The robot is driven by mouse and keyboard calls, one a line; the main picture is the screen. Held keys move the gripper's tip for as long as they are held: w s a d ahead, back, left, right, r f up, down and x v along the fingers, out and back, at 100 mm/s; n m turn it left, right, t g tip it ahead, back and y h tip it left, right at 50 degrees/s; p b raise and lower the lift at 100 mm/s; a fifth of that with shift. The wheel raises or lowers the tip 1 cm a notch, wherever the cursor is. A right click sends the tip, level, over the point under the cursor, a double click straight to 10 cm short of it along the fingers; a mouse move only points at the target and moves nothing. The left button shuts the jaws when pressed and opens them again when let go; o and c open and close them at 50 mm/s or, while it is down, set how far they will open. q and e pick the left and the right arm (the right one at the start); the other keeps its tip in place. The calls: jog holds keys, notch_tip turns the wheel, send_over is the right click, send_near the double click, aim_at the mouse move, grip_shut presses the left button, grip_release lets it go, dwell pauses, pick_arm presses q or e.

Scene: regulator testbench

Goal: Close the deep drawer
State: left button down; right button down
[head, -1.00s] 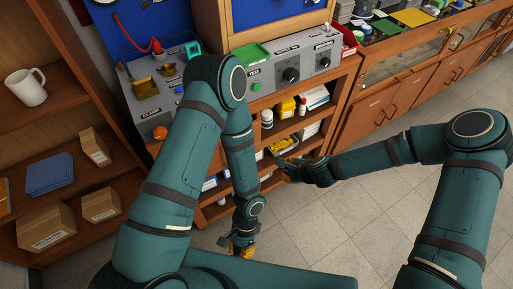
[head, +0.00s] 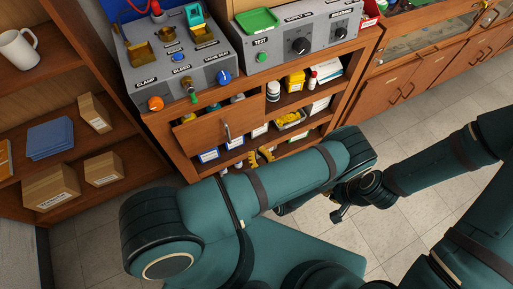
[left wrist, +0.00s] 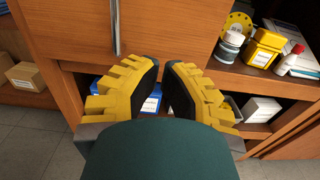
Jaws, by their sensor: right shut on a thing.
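The deep drawer (head: 205,132) has a wooden front with an upright metal handle (head: 227,132). It stands pulled out from the bench, with bottles showing behind its top edge. The drawer front (left wrist: 85,30) and handle also fill the upper left of the left wrist view. My left gripper (head: 259,157) has yellow fingers and is open and empty, just below and right of the drawer front. In the left wrist view its fingers (left wrist: 163,66) have a gap between them. My right gripper (head: 338,208) is dark and shut, right of the shelves; what it holds cannot be made out.
Open shelves (head: 283,112) right of the drawer hold bottles and boxes. A control panel (head: 295,40) and a clamp box (head: 185,65) stand above. A side shelf (head: 70,120) with cartons is at left. Tiled floor (head: 420,200) is clear at right.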

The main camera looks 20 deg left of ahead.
aim_at(240, 124)
pick_arm(q)
jog(key=x, duration=1.1)
jog(key=shift+w+a+b, duration=0.15)
jog(key=shift+a+b, duration=0.15)
jog(key=shift+b, duration=0.1)
jog(key=x, duration=0.4)
jog(key=shift+w+a+f+b, duration=0.1)
jog(key=shift+w+a+b, duration=0.1)
jog(key=shift+b, duration=0.15)
jog(key=shift+w+a, duration=0.1)
jog(key=shift+a, duration=0.1)
jog(key=shift+d, duration=0.1)
